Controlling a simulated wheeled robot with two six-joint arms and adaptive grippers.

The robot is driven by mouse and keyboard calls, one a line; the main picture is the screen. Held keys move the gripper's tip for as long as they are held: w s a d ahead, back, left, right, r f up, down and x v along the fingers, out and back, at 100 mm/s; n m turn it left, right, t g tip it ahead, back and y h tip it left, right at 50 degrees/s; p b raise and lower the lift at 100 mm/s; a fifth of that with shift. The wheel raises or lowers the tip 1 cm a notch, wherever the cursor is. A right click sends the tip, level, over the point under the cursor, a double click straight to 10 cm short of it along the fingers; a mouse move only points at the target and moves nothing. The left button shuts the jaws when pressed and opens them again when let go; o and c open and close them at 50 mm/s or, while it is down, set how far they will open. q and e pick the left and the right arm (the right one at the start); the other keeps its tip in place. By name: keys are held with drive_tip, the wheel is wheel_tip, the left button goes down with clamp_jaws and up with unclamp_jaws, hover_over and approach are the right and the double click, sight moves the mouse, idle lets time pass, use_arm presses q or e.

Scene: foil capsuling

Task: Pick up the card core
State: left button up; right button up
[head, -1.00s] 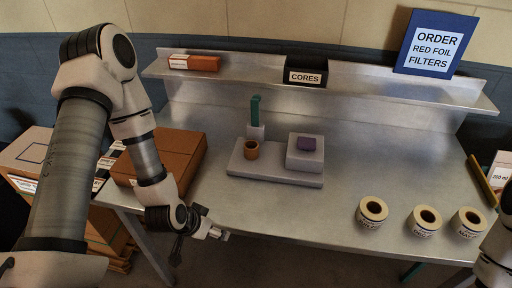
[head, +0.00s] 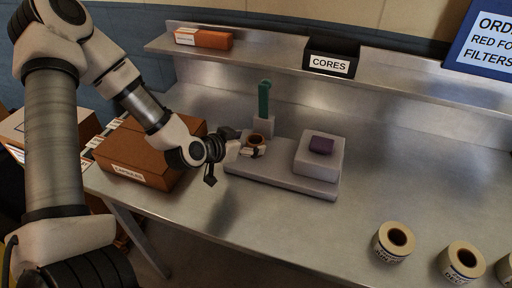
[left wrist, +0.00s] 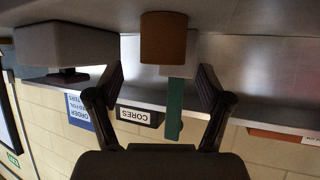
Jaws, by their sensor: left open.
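The card core (head: 257,139), a short brown cylinder with an open top, stands upright at the left end of a grey fixture base (head: 318,185). It shows as a plain brown cylinder (left wrist: 163,38) in the left wrist view, which is upside down. My left gripper (head: 252,150) is open at the core's near left side and hides its lower part in the head view. In the left wrist view the open fingers (left wrist: 161,82) point at the core with nothing between their pads; the core appears just beyond the tips. My right gripper is not in view.
A green upright (head: 264,98) in a grey block stands behind the core. A raised grey block (head: 318,157) with a purple pad (head: 321,145) is to its right. A brown carton (head: 140,158) lies left. Labelled rolls (head: 395,242) stand front right.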

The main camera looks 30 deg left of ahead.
sight(260, 139)
use_arm(q)
drive_tip(key=x, duration=0.4)
drive_tip(key=shift+w+a+f, duration=0.1)
drive_tip(key=shift+w+a, duration=0.05)
drive_tip(key=shift+w, duration=0.1)
drive_tip(key=shift+s, duration=0.25)
drive_tip(key=c, duration=0.9)
drive_tip(key=shift+c, duration=0.2)
